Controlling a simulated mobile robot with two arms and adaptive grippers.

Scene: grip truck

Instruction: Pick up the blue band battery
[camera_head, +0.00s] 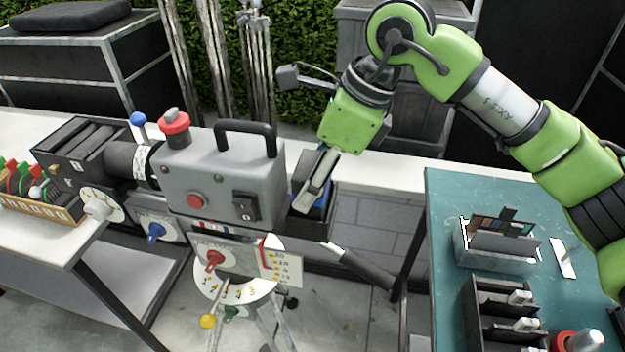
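A blue-topped block (318,212), which may be the blue band battery, sits in a dark holder (322,233) just right of the grey machine. No separate band or label can be made out on it. My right gripper (314,200) comes down from above with its grey fingers at this block, overlapping it in the picture. The fingers hide part of the block, and whether they touch or grip it cannot be told. My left gripper is not in view.
The grey machine (225,180) with a black handle stands close left of the gripper. A tripod with a dial (235,285) stands in front. The teal table (450,205) at right holds a grey box (490,255) and a black slotted rack (485,310). Paved floor shows between.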

